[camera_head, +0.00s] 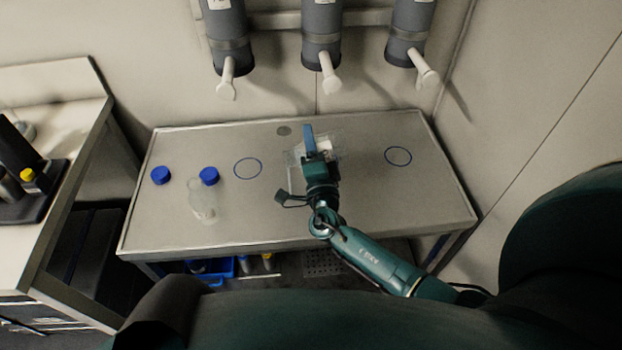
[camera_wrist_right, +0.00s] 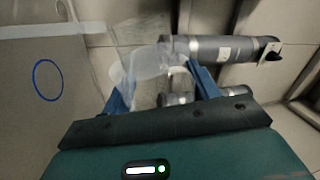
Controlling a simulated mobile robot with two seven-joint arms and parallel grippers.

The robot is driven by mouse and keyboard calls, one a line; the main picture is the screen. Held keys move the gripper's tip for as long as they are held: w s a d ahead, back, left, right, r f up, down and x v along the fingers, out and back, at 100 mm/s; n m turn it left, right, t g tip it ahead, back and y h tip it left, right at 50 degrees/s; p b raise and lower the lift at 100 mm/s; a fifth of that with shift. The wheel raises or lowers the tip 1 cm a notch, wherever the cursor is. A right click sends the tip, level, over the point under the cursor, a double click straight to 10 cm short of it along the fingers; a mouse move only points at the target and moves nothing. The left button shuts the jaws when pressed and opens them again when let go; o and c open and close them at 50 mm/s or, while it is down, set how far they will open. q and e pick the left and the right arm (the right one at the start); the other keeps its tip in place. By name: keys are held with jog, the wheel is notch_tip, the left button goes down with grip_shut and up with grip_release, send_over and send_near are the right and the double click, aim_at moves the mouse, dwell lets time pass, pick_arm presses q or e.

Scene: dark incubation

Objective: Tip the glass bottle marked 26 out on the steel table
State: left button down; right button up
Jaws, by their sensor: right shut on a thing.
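The steel table (camera_head: 350,215) stands against the wall. My right gripper (camera_head: 312,145) is over its middle, shut on a clear glass bottle (camera_head: 294,158). In the right wrist view the bottle (camera_wrist_right: 148,64) shows pale between the blue fingers (camera_wrist_right: 160,90) and looks tilted; I cannot read any number on it. A second clear bottle (camera_head: 204,202) with a blue cap (camera_head: 208,176) stands at the table's left. A loose blue cap (camera_head: 160,175) lies farther left. My left gripper is not in view.
Blue rings mark the table left (camera_head: 248,168) and right (camera_head: 398,156) of my gripper; both are empty. Several grey cylinders with white spouts (camera_head: 322,45) hang on the wall behind. A counter (camera_head: 50,120) stands at the left. A blue bin (camera_head: 212,268) is below the table.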

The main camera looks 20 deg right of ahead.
dwell(0.4)
jog(key=shift+a+r+n, duration=0.35)
jog(key=shift+r+n, duration=0.05)
jog(key=shift+n, duration=0.3)
jog(key=shift+r+n+y, duration=0.1)
jog(key=shift+n+y, duration=0.3)
jog(key=f+m+b, duration=0.1)
jog(key=d+f+m+h+b, duration=0.1)
jog(key=m+b, duration=0.1)
jog(key=shift+s+f+m+b, duration=0.15)
jog(key=shift+m+b, duration=0.3)
jog(key=shift+m, duration=0.25)
jog(key=shift+d+m, duration=0.15)
jog(key=shift+m, duration=0.15)
